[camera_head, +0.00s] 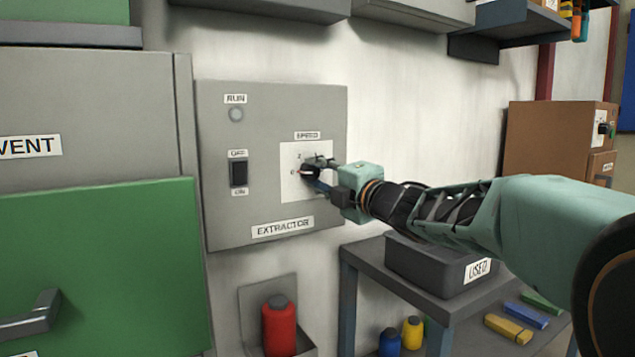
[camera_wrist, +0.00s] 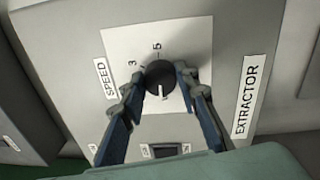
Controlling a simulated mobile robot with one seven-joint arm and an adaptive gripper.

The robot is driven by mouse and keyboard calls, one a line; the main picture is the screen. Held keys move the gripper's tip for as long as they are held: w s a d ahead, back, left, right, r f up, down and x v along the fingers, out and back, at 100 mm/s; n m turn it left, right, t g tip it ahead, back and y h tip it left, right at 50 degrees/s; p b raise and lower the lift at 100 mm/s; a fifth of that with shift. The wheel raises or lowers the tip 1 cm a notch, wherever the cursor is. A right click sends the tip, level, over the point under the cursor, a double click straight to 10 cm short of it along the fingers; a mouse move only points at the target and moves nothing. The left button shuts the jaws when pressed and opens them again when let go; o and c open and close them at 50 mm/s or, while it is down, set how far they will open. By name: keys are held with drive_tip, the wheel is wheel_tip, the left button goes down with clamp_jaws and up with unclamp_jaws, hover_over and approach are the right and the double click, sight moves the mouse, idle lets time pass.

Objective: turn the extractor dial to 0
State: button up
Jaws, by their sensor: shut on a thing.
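The extractor dial (camera_wrist: 160,76) is a round black knob with a white mark, on a white plate (camera_wrist: 185,35) under the SPEED label (camera_wrist: 104,78). My gripper (camera_wrist: 161,82) is shut on the dial, one finger on either side. In the wrist view the white mark points down, toward the switch side. In the head view my gripper (camera_head: 316,172) reaches the dial from the right and hides much of it. A few scale numbers show, but I cannot tell which number the mark meets.
The extractor panel (camera_head: 265,190) also carries a black OFF/ON switch (camera_head: 239,173) and a RUN lamp (camera_head: 236,115), left of the dial. Below are a red bottle (camera_head: 280,325) and a shelf table with a grey USED bin (camera_head: 435,265). Grey boxes hang above.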

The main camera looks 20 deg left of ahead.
drive_tip(key=shift+n, duration=0.5)
drive_tip(key=o, duration=1.1)
drive_tip(key=shift+o, duration=0.2)
drive_tip(key=v, duration=1.2)
